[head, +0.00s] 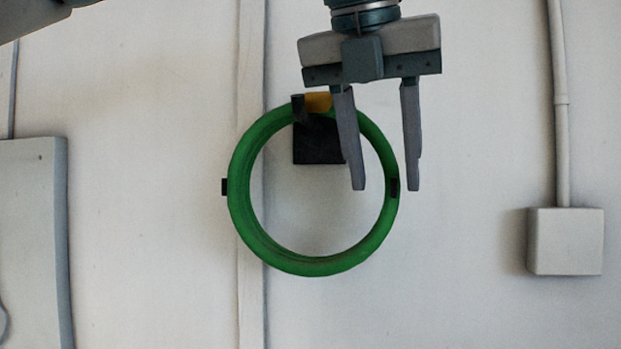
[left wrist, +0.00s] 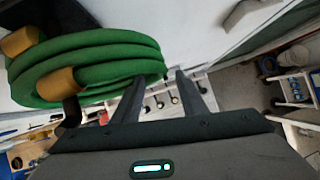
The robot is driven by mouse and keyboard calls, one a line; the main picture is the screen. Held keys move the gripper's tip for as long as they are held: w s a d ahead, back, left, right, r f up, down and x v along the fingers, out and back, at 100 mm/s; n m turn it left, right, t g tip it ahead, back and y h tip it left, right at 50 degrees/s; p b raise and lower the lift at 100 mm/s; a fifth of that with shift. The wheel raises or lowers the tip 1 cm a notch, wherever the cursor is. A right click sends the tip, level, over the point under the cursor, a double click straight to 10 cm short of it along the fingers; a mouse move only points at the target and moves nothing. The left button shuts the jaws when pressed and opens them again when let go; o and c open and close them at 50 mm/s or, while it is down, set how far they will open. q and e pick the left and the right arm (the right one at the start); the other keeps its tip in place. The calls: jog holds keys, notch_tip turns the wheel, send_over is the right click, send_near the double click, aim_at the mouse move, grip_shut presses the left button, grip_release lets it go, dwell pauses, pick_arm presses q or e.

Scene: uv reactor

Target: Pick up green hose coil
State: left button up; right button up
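The green hose coil (head: 243,223) hangs as an upright ring on a dark wall bracket (head: 318,143), with a yellow-orange band (head: 318,102) at its top. My left gripper (head: 386,188) is open and empty, pointing down at the coil's upper right side. In the head view one finger overlaps the inside of the ring and the other lies just right of its rim. In the left wrist view the stacked loops of the coil (left wrist: 100,58) sit left of the open fingers, the nearest end close to one fingertip. I cannot tell whether they touch. My right gripper is not in view.
A grey cabinet (head: 32,235) is on the wall at left. A grey box (head: 566,241) with a vertical pipe (head: 559,110) is at right. The wall around the coil is otherwise mostly clear. A cart (left wrist: 296,88) stands far off in the left wrist view.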

aim_at(388, 184)
pick_arm(q)
jog(key=shift+p+x, duration=0.6)
jog(key=shift+x, duration=1)
jog(key=shift+d, duration=0.1)
jog(key=shift+c, duration=0.6)
